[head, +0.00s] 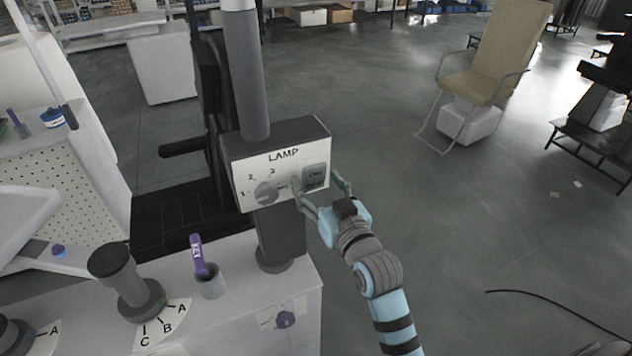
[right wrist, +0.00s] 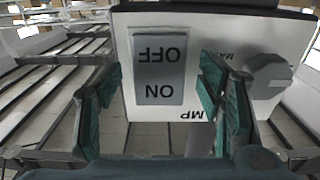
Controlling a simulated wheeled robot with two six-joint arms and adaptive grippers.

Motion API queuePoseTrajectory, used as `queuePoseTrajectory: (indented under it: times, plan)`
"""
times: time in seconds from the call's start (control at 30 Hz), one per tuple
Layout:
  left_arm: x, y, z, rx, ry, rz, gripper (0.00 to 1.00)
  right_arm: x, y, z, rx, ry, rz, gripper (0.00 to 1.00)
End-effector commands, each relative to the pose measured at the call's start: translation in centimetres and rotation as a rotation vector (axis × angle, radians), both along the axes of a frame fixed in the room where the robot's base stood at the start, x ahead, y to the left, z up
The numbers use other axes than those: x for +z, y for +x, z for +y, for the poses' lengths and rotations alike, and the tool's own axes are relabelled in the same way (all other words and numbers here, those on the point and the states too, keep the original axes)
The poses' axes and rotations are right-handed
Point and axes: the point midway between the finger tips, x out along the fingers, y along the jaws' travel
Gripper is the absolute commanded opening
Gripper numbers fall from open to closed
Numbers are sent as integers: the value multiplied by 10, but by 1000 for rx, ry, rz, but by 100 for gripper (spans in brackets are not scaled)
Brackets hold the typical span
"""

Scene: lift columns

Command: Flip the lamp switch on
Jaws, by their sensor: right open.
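The lamp box (head: 280,150) is a dark box with a white face marked LAMP, on a grey column. Its grey rocker switch (head: 315,174), marked ON above OFF, is at the right of the face. The right wrist view shows the switch (right wrist: 160,68) upside down; which half is pressed in I cannot tell. My right gripper (head: 319,186) is open and empty in front of the switch, its green-padded fingers to either side. In the right wrist view, my right gripper (right wrist: 160,95) straddles the switch, apparently without touching it. My left gripper is not in view.
A round grey knob (head: 265,192) with numbers sits left of the switch. On the bench (head: 240,290) stand a lever (head: 122,278) with an A-B-C plate and a grey cup (head: 210,284) holding a purple tool (head: 198,255).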

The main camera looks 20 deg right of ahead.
Motion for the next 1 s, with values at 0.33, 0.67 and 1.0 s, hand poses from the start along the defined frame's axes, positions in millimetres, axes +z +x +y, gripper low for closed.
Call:
queuePoseTrajectory:
  times: [0.33, 0.67, 1.0]
  plan:
    - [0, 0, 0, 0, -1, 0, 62, 0, 0, 0, 1, 0, 1, 14]
    - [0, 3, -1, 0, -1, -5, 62, 3, 0, 2, 3, -7, 122, 14]
    - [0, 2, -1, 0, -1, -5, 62, 2, 0, 2, 3, -8, 127, 57]
